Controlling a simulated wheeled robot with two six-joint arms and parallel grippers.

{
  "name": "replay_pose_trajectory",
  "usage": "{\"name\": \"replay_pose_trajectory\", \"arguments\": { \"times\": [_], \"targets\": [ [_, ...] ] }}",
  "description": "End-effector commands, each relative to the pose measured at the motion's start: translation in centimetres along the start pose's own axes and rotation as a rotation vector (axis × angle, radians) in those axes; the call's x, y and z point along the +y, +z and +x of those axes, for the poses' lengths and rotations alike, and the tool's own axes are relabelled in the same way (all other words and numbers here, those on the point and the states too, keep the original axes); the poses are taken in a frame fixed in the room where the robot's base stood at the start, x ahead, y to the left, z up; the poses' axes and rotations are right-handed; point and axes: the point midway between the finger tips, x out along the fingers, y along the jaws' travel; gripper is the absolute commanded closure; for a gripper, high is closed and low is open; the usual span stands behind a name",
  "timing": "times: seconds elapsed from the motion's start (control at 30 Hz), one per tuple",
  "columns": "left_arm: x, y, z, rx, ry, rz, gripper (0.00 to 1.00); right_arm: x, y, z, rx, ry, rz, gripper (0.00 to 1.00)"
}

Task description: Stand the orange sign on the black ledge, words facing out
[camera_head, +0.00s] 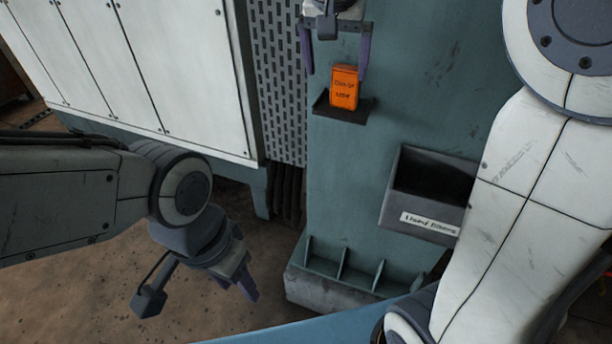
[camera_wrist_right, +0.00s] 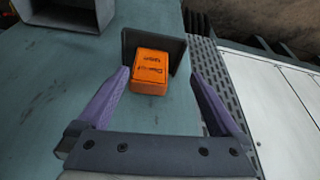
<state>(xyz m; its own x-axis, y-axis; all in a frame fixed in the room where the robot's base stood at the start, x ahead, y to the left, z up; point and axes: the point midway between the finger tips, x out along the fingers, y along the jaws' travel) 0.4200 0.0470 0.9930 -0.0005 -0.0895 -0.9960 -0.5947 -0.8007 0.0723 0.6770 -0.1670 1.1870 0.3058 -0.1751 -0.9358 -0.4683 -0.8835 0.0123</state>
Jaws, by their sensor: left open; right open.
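The orange sign (camera_head: 344,88) stands upright on the black ledge (camera_head: 322,104) on the teal column, its dark lettering facing out from the column. The sign (camera_wrist_right: 150,73) and the ledge (camera_wrist_right: 178,52) also show in the right wrist view. My right gripper (camera_head: 335,72) is open just above and in front of the sign. In the right wrist view its purple fingers are spread to either side of the sign, with visible gaps and no clear contact. My left gripper (camera_head: 237,286) is open and empty, low at the left over the floor.
An open dark bin (camera_head: 425,200) with a white label is fixed to the column below and right of the ledge. A low divided rack (camera_head: 343,270) sits at the column's foot. White cabinets (camera_head: 150,70) and a perforated panel (camera_head: 277,75) stand to the left.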

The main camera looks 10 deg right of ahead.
Motion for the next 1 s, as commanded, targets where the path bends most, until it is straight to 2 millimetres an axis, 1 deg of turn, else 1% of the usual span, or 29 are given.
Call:
{"name": "replay_pose_trajectory", "arguments": {
  "times": [0.03, 0.07, 0.1, 0.13, 0.17, 0.2, 0.23, 0.27, 0.3, 0.4, 0.5, 0.6, 0.67, 0.9, 1.0],
  "targets": [
    [0.0, 0.0, 0.0, 0.000, 0.000, 0.000, 0.50, -1.0, 2.4, 0.6, -0.028, -0.020, -0.081, 0.00],
    [0.0, 0.0, 0.0, 0.000, 0.000, 0.000, 0.50, -1.6, 4.0, 1.0, -0.046, -0.037, -0.141, 0.00],
    [0.0, 0.0, 0.0, 0.000, 0.000, 0.000, 0.50, -2.4, 6.7, 1.7, -0.074, -0.062, -0.234, 0.00],
    [0.0, 0.0, 0.0, 0.000, 0.000, 0.000, 0.50, -3.0, 9.0, 2.2, -0.097, -0.084, -0.311, 0.00],
    [0.0, 0.0, 0.0, 0.000, 0.000, 0.000, 0.50, -3.3, 11.3, 2.8, -0.119, -0.106, -0.387, 0.00],
    [0.0, 0.0, 0.0, 0.000, 0.000, 0.000, 0.50, -3.6, 14.4, 3.5, -0.146, -0.135, -0.487, 0.00],
    [0.0, 0.0, 0.0, 0.000, 0.000, 0.000, 0.50, -3.6, 16.6, 4.0, -0.167, -0.156, -0.560, 0.00],
    [0.0, 0.0, 0.0, 0.000, 0.000, 0.000, 0.50, -3.5, 18.8, 4.4, -0.186, -0.176, -0.628, 0.00],
    [0.0, 0.0, 0.0, 0.000, 0.000, 0.000, 0.50, -3.2, 21.6, 5.1, -0.209, -0.201, -0.714, 0.00],
    [0.0, 0.0, 0.0, 0.000, 0.000, 0.000, 0.50, -1.7, 27.2, 6.4, -0.255, -0.253, -0.891, 0.00],
    [0.0, 0.0, 0.0, 0.000, 0.000, 0.000, 0.50, -0.1, 30.9, 7.4, -0.285, -0.286, -1.011, 0.00],
    [0.0, 0.0, 0.0, 0.000, 0.000, 0.000, 0.50, 0.9, 32.8, 8.0, -0.301, -0.303, -1.074, 0.00],
    [0.0, 0.0, 0.0, 0.000, 0.000, 0.000, 0.50, 1.2, 33.2, 8.1, -0.305, -0.308, -1.090, 0.00],
    [0.0, 0.0, 0.0, 0.000, 0.000, 0.000, 0.50, 1.3, 33.3, 8.2, -0.307, -0.308, -1.094, 0.00],
    [0.1, 0.0, -0.7, 0.000, 0.000, 0.000, 0.50, 1.3, 33.0, 7.5, -0.307, -0.307, -1.093, 0.00]
  ]
}}
